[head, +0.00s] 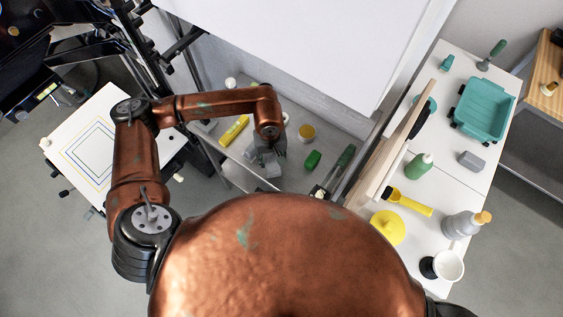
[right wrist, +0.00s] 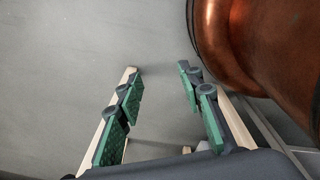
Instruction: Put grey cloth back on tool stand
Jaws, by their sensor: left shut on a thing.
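My left gripper (head: 268,147) reaches down over the tool stand (head: 243,178), a pale shelf with several small things on it. It is shut on a grey thing, apparently the grey cloth (head: 266,168), which hangs just under the fingers at the stand's surface. I cannot tell whether the cloth rests on the stand. My right gripper (right wrist: 158,75) is open and empty in the right wrist view, with green pads spread apart over bare grey floor. It is outside the head view.
On the stand are a yellow tool (head: 235,129), a green block (head: 313,160), a yellow-topped jar (head: 307,132) and a green-handled tool (head: 345,156). A white table (head: 447,185) at right holds a teal tray (head: 485,110), bottles and a yellow lid (head: 387,228). A white panel (head: 330,40) stands behind.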

